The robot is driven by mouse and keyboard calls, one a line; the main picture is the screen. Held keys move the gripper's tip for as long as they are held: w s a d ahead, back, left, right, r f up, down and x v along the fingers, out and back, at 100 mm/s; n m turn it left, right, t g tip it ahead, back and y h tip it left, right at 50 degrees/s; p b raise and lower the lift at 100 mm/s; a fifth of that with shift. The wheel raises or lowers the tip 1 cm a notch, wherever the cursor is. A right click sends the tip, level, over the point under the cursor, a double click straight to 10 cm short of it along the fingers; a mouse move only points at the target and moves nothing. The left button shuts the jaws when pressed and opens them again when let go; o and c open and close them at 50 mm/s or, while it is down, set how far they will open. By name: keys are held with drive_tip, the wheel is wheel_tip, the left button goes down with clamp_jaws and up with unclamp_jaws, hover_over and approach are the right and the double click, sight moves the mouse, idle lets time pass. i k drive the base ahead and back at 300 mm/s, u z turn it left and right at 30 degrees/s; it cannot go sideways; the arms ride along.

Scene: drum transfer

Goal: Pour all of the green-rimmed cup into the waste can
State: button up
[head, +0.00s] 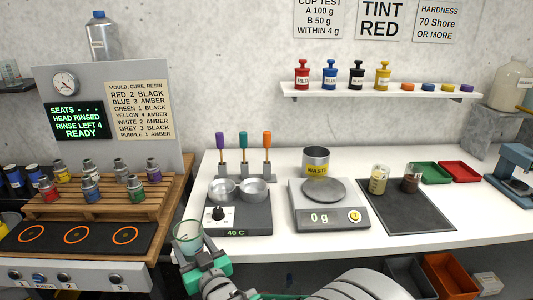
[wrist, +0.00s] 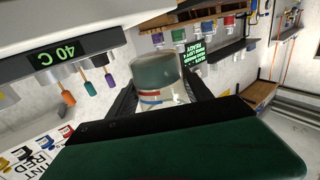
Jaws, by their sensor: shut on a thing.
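The green-rimmed cup (head: 188,236) is a clear cup just off the front edge of the white bench, left of the hot plate. Its mouth faces up; I cannot tell its fill. My gripper (head: 203,262) is shut on it from the front. In the wrist view the cup (wrist: 158,72) sits between the two dark fingers, with red and blue marks on its wall. The waste can (head: 316,160) is a metal can with a yellow WASTE label, at the back of the bench behind the scale. It stands apart from the cup, and its inside looks dark.
The hot plate (head: 240,222), reading 40 C, bears two metal pans. The scale (head: 330,216) reads 0 g. Two small cups stand on a dark mat (head: 405,222). Stirrers in purple, green and orange (head: 266,141) stand behind the hot plate, left of the can.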

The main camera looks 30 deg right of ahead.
sight(315, 159)
drive_tip(key=u, duration=2.8)
drive_tip(key=k, duration=1.8)
drive_tip(key=z, duration=0.35)
